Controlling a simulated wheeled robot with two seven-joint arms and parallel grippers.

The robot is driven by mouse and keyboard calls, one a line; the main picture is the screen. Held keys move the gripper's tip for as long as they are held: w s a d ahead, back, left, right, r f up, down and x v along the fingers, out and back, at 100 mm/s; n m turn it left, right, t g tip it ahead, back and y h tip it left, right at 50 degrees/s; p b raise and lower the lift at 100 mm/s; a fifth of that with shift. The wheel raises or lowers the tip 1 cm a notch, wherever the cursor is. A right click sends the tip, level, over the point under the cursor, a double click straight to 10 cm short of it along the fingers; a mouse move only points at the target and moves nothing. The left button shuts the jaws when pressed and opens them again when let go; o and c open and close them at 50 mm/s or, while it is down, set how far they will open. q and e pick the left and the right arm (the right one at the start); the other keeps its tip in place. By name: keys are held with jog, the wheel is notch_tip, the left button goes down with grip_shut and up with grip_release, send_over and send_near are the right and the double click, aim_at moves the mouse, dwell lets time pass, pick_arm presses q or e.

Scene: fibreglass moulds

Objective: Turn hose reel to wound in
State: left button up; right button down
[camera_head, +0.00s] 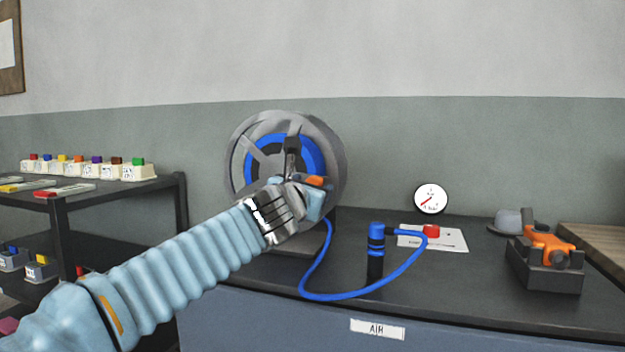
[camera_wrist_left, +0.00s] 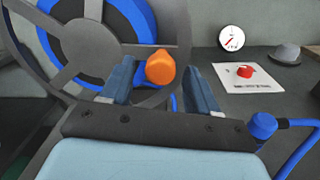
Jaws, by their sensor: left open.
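The hose reel (camera_head: 240,150) is a grey spoked wheel with blue hose wound inside, upright at the back of the bench. Its orange handle knob (camera_head: 315,181) sticks out at the lower right of the hub in the head view. My left gripper (camera_head: 303,177) is in front of the reel and partly hides it. In the left wrist view the gripper (camera_wrist_left: 162,85) is open, with the orange knob (camera_wrist_left: 160,68) showing between its two fingers. I cannot tell whether a finger touches it. Blue hose (camera_head: 345,296) runs loose from the reel to a blue-capped post (camera_head: 376,250).
A round gauge (camera_head: 431,199) and a white card with a red button (camera_head: 431,231) are right of the reel. An orange-and-grey clamp-like tool (camera_head: 545,255) and a grey cap (camera_head: 507,221) are farther right. A dark shelf (camera_head: 120,190) with coloured-top boxes stands left.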

pick_arm(q)
jog(key=shift+x, duration=0.85)
grip_shut()
